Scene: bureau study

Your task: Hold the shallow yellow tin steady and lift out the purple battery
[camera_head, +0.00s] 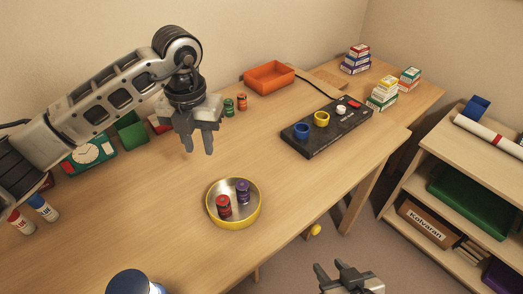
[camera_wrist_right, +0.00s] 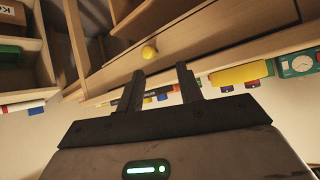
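The shallow yellow tin (camera_head: 234,224) is round and stands on the desk near its front edge. The purple battery (camera_head: 243,192) stands upright inside it at the right, with a red battery (camera_head: 223,206) beside it at the left. My left gripper (camera_head: 197,150) hangs above the desk, behind and to the left of the tin, pointing down. Its fingers are a little apart with nothing between them. My right gripper (camera_head: 338,270) is in front of the desk, below its edge, apart from the tin. The right wrist view shows its fingers (camera_wrist_right: 158,85) apart and empty.
A black panel (camera_head: 325,131) with blue and yellow rings lies to the right. A blue-capped container (camera_head: 130,283) is at the front left. Desk around the tin is clear.

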